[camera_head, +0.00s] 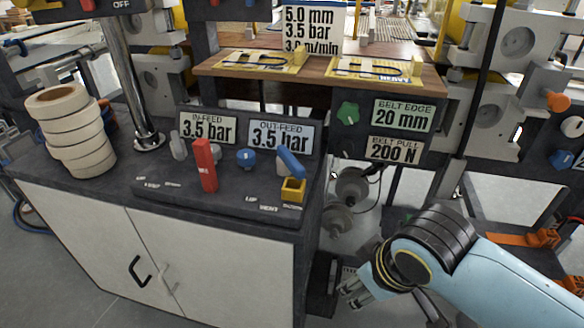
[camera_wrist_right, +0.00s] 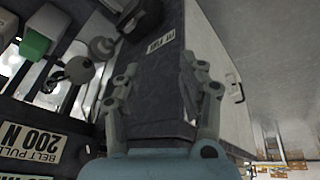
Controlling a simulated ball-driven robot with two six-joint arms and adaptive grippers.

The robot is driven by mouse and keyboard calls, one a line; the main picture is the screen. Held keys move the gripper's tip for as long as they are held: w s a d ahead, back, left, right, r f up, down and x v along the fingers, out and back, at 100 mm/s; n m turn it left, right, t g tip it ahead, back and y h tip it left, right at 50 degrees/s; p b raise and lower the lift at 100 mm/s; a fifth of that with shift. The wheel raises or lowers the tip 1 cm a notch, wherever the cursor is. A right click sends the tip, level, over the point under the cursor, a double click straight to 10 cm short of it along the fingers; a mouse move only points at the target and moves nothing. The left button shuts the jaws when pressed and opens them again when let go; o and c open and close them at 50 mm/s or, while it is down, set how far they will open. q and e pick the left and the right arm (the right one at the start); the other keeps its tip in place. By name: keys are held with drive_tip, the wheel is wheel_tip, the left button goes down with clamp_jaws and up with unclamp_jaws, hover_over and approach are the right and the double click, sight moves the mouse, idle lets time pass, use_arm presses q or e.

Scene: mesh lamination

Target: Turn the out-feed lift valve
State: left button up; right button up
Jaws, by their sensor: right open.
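On the dark cabinet top, the out-feed display (camera_head: 281,135) reads 3.5 bar. Below its right side is a tilted blue lever (camera_head: 290,163), with a yellow block (camera_head: 292,189) at its lower end; this appears to be the out-feed lift valve. A round blue knob (camera_head: 245,158) stands to its left. My right gripper (camera_head: 352,287) is low, right of and below the cabinet's front corner, well apart from the lever. Its two fingers are spread and empty in the right wrist view (camera_wrist_right: 160,76), where the lever is not visible. My left gripper is not in view.
A red lever (camera_head: 205,165) stands on the panel below the in-feed display (camera_head: 207,127). White rolls (camera_head: 72,130) are stacked at the left. A green knob (camera_head: 348,113) and grey rollers (camera_head: 352,186) are right of the panel. The cabinet side is near my right fingers.

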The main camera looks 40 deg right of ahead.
drive_tip(key=w+r+m+t, duration=0.1)
drive_tip(key=w+r+t, duration=0.3)
drive_tip(key=r, duration=0.5)
drive_tip(key=m+t+h+p, duration=0.1)
drive_tip(key=t, duration=0.4)
approach(293, 159)
drive_tip(key=shift+t, duration=0.3)
drive_tip(key=x, duration=1)
drive_tip(key=shift+f, duration=0.3)
clamp_jaws()
